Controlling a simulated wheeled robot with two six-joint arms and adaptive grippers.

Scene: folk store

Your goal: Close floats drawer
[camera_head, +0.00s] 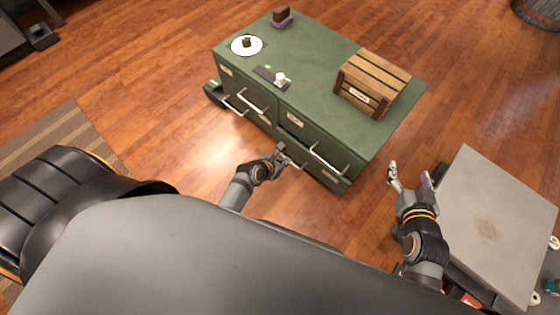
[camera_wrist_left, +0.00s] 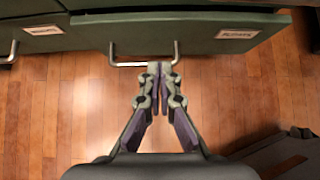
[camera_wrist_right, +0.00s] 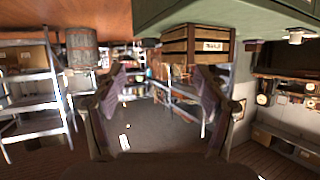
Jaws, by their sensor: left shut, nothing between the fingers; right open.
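A green cabinet (camera_head: 300,100) has several drawers with metal bar handles. In the left wrist view, one drawer front (camera_wrist_left: 190,32) fills the top, stands out from the cabinet and carries a label (camera_wrist_left: 238,34) at its right; its wording is too blurred to be sure of. My left gripper (camera_head: 281,150) is shut and empty at this front, beside the metal handle. My right gripper (camera_head: 393,172) is open and empty, right of the cabinet.
On the cabinet top are a wooden crate (camera_head: 372,80), a white plate (camera_head: 247,45) and small items. A grey table (camera_head: 495,220) stands at the right, close to my right arm.

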